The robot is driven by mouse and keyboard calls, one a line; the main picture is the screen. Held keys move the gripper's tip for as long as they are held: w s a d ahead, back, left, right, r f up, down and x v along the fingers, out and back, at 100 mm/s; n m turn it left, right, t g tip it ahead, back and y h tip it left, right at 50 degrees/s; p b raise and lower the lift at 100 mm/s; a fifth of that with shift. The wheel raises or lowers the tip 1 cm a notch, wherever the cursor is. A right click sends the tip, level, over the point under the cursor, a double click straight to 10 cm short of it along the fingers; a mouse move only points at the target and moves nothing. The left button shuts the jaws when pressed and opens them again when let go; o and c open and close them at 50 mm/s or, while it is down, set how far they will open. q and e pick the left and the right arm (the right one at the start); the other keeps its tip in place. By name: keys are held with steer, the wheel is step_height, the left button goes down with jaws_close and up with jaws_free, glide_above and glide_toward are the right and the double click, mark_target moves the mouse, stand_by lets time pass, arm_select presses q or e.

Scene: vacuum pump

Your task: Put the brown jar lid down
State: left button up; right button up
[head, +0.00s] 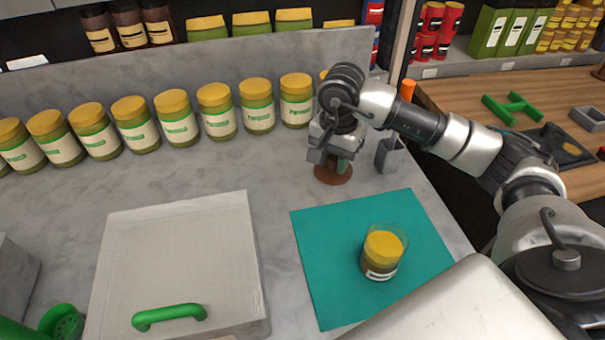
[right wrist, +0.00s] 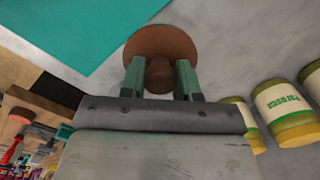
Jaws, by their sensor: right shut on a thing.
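The brown jar lid (head: 332,175) is a round disc with a knob, at the back of the grey counter. My right gripper (head: 343,160) is above it, with its fingers pointing down. In the right wrist view, the two green fingers (right wrist: 160,78) close on the knob of the brown lid (right wrist: 161,42). The disc is at or just above the counter surface; I cannot tell whether it touches. A glass jar with yellow contents (head: 383,252) stands uncovered on the teal mat (head: 319,272). My left gripper is not in view.
A row of yellow-lidded jars (head: 178,117) lines the back wall, close to the right gripper. A small grey holder (head: 390,155) stands just right of the lid.

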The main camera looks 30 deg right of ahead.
steer(key=p, duration=0.2)
glide_above(302, 182)
step_height(302, 182, down, 5)
steer(key=shift+r, duration=0.1)
step_height(302, 182, down, 4)
steer(key=shift+s+r+p, duration=0.1)
steer(key=shift+p, duration=0.5)
steer(key=shift+f, duration=0.25)
steer(key=o, duration=0.9)
steer(key=shift+r, duration=0.1)
